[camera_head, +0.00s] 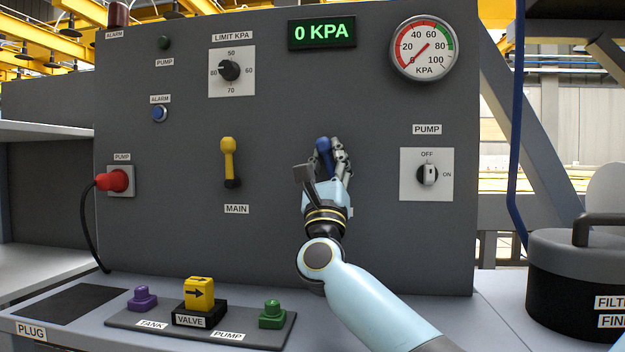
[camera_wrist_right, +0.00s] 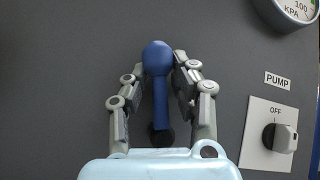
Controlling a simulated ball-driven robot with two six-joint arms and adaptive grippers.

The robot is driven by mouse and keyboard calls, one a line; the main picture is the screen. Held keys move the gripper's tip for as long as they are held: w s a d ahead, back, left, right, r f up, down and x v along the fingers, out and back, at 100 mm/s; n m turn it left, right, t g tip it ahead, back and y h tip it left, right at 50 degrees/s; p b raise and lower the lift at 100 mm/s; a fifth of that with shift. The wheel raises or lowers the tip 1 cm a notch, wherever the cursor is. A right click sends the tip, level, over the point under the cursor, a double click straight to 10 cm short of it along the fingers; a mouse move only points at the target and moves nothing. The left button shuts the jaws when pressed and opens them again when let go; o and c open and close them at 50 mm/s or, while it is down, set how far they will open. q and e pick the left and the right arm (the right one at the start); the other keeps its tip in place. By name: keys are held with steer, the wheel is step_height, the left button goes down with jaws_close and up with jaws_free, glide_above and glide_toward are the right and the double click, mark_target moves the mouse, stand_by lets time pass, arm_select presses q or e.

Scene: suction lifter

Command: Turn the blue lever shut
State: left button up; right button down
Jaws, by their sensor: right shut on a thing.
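The blue lever (camera_head: 324,151) stands upright on the grey panel, right of the yellow MAIN lever (camera_head: 228,160). In the right wrist view the blue lever (camera_wrist_right: 157,90) shows its round knob at the top and its dark pivot at the bottom. My right gripper (camera_head: 325,158) is shut on the blue lever, with one finger on each side just below the knob. In the head view the gripper hides the lower part of the lever. My left gripper is not in view.
A PUMP knob (camera_head: 428,174) is on the panel to the right, below a gauge (camera_head: 422,48) near 0. A display (camera_head: 321,33) reads 0 KPA. A yellow VALVE block (camera_head: 199,295) stands on the ledge between purple and green knobs. A dark canister (camera_head: 575,280) stands at the right.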

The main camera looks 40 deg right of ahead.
steer(key=m+g+h, duration=0.1)
steer(key=m+g+h+b, duration=0.1)
steer(key=m, duration=0.1)
steer(key=m+g+h, duration=0.1)
steer(key=m, duration=0.1)
steer(key=shift+s+d+f+g, duration=0.25)
steer(key=shift+s+d+g, duration=0.05)
steer(key=shift+s+d+r+m+g+h+b, duration=0.1)
steer(key=shift+m+g+h+b, duration=0.2)
steer(key=shift+m+g, duration=0.3)
steer(key=shift+s+d+m+g+h+b, duration=0.1)
steer(key=shift+m+g+h+b, duration=0.15)
steer(key=shift+m+g, duration=0.3)
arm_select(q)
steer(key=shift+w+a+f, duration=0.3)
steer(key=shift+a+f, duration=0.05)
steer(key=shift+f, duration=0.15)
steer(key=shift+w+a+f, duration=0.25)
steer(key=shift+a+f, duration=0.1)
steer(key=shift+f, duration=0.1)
arm_select(e)
steer(key=shift+m, duration=0.25)
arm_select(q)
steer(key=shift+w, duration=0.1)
arm_select(e)
steer(key=shift+g, duration=0.35)
